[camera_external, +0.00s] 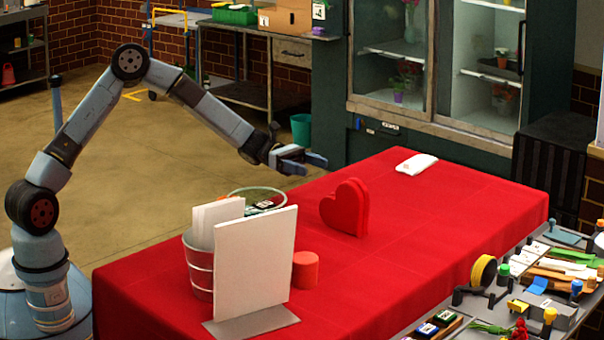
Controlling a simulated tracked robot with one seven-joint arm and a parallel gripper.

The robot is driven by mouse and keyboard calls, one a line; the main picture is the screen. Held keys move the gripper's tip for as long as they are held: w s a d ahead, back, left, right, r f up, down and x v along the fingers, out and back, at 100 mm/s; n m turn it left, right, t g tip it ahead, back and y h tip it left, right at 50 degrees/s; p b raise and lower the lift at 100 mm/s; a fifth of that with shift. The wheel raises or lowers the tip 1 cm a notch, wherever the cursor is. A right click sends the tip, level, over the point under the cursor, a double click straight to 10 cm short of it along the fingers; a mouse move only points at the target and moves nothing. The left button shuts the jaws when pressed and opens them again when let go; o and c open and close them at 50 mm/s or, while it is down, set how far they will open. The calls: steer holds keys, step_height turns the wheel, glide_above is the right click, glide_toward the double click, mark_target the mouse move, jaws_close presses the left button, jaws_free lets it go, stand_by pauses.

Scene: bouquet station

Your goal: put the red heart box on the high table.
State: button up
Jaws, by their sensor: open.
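The red heart box (345,207) stands upright on the table with the red cloth (440,215), near its middle. My gripper (318,162) is open and empty. It hangs above the far left edge of the red table, up and to the left of the heart box in the picture, apart from it. I cannot tell which table is the high one.
A white panel (262,262) on a stand, a metal bucket (198,265) with white sheets and a red cylinder (305,270) stand left of the heart. A white cloth (417,164) lies behind. A cluttered tool bench (400,328) is at the right. A glass cabinet (390,55) stands behind.

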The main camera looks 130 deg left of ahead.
glide_toward(347, 181)
steer(key=w, duration=0.1)
steer(key=w+a, duration=0.1)
steer(key=w, duration=0.1)
steer(key=shift+w+a+f, duration=0.2)
steer(key=shift+w+a, duration=0.05)
steer(key=shift+w, duration=0.1)
steer(key=shift+w+d+f, duration=0.1)
steer(key=shift+w+d, duration=0.05)
steer(key=shift+w, duration=1.2)
steer(key=shift+w+d, duration=0.1)
steer(key=shift+w, duration=1.25)
steer(key=shift+c, duration=0.2)
jaws_close()
